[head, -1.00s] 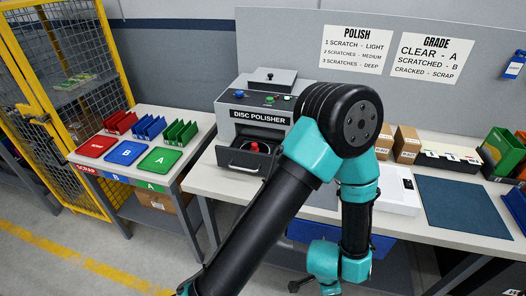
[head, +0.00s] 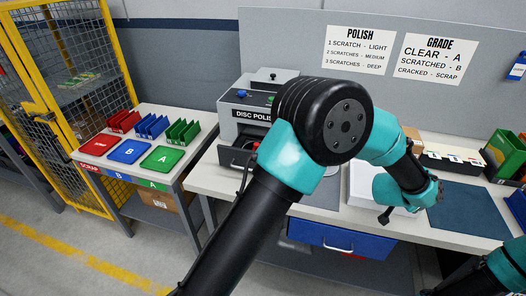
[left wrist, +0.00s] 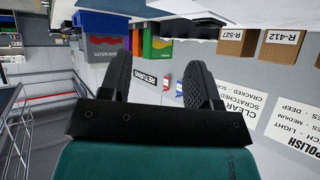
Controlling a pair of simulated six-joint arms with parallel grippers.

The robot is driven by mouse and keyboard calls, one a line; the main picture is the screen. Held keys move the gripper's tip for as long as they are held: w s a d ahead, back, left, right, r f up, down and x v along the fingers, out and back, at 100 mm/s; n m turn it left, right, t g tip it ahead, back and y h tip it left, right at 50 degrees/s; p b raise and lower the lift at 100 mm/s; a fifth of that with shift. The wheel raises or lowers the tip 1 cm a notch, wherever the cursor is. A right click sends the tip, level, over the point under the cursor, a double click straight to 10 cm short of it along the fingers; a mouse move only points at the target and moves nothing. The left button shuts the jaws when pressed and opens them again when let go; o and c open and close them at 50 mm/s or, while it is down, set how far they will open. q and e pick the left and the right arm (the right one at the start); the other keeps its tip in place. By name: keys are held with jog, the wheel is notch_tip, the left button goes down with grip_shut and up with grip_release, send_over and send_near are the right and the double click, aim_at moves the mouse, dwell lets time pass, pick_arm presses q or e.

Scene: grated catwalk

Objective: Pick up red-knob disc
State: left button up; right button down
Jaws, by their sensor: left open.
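The red-knob disc (head: 256,146) sits in the open drawer of the disc polisher (head: 232,125) on the bench. Only a bit of its red knob shows past my left arm, which hides the rest. My left gripper, in the left wrist view (left wrist: 158,82), is open with nothing between its fingers. In the head view my left wrist is over the bench front near the white tray, well right of the disc, and the fingers are not clear. Part of my right arm shows at the bottom right corner; its gripper cannot be made out.
A side table holds red, blue and green pads (head: 128,151) with small racks behind. A white tray (head: 362,190) and a dark blue mat (head: 468,211) lie on the bench. A blue drawer (head: 330,238) hangs below. Boxes and bins stand at the right back.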

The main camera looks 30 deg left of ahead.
pick_arm(q)
jog(key=w+a+r+m+g, duration=0.2)
jog(key=w+a+r, duration=0.1)
jog(key=w+a, duration=0.4)
notch_tip(320, 180, up, 9)
jog(key=m+g+y, duration=0.2)
jog(key=g+y, duration=0.5)
jog(key=y, duration=0.2)
send_over(257, 143)
jog(key=d, duration=0.2)
jog(key=shift+w, duration=0.35)
jog(key=f, duration=0.4)
jog(key=a+f, duration=0.1)
jog(key=f, duration=0.7)
jog(key=shift+s+a+f, duration=0.1)
jog(key=shift+s+a, duration=0.05)
jog(key=shift+s, duration=0.15)
